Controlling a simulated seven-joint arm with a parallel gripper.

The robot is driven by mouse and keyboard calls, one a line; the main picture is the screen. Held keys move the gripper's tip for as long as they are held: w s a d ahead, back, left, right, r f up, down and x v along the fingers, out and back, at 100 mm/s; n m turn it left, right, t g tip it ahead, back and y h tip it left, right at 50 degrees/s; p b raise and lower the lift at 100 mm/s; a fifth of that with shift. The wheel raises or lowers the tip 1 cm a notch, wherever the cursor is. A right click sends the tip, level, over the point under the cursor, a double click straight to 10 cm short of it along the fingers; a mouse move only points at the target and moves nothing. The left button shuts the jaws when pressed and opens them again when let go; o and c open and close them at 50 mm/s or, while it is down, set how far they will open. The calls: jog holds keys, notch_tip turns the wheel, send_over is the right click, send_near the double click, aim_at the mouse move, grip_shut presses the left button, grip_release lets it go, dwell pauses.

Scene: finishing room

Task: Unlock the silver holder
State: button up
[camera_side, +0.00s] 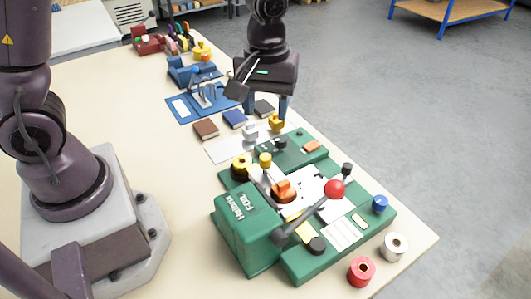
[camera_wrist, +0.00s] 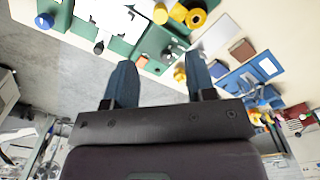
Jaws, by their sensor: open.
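A small silver piece (camera_side: 250,131), which looks like the silver holder, stands on a white sheet (camera_side: 226,150) near the middle of the bench in the side view. A similar gold piece (camera_side: 276,123) stands just right of it. My gripper (camera_side: 266,114) points down above this pair, its two blue fingers apart with nothing seen between them. In the wrist view my gripper (camera_wrist: 161,62) is also open, and a gold piece (camera_wrist: 180,74) shows near the right fingertip. Whether the silver piece is locked, and the exact height of my fingers above it, I cannot tell.

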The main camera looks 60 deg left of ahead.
aim_at(266, 156)
notch_tip(266, 156, down, 12)
jog(key=shift+r, duration=0.1)
dwell(0.4)
jog(key=c, duration=0.9)
